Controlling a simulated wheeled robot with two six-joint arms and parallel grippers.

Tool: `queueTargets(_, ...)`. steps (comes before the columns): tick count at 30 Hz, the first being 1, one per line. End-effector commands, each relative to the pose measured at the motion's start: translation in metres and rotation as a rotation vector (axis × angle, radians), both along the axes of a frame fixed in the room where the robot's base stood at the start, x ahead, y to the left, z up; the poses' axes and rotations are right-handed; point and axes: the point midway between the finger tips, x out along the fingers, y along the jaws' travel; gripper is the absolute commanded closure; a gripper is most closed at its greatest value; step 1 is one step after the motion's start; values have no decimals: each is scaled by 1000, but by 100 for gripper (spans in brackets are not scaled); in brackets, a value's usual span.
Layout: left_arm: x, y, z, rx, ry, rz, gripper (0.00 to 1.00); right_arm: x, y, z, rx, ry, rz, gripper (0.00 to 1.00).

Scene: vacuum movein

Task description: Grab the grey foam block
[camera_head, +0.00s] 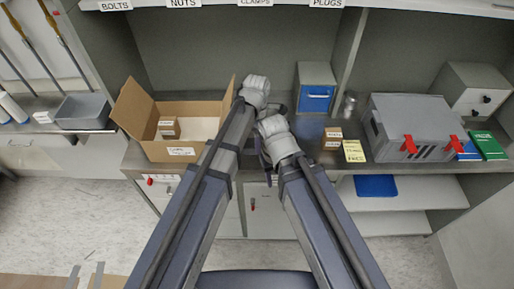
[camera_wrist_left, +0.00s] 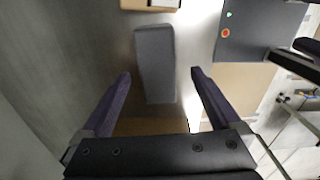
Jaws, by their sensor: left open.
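The grey foam block (camera_wrist_left: 155,65) shows in the left wrist view as a long upright-in-frame bar, lying between and ahead of my open fingers. My left gripper (camera_wrist_left: 161,74) is open, with one dark finger on each side of the block and a visible gap on both sides. Whether the fingertips are level with the block is hard to tell. In the head view my arms reach to the bench and their wrists hide the block and both grippers' jaws. The state of my right gripper does not show clearly.
An open cardboard box (camera_head: 183,146) stands left on the bench. A blue-fronted drawer box (camera_head: 316,88) stands behind. Small cartons (camera_head: 332,138), a yellow note (camera_head: 354,151) and a large grey case (camera_head: 412,128) with red latches are to the right. A blue bin (camera_head: 375,186) sits on the shelf below.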

Motion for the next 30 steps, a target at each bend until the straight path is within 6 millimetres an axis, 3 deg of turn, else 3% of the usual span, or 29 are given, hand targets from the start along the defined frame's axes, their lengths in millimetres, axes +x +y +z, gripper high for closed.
queueTargets(1, 1, 0, -11, 0, 0, 0, 3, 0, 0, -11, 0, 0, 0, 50)
queueTargets(9, 3, -1, -42, 0, 0, 0, 3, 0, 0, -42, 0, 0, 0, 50)
queueTargets(18, 3, -1, -42, 0, 0, 0, 3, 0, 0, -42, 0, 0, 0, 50)
queueTargets(30, 3, -1, -42, 0, 0, 0, 48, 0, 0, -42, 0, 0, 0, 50)
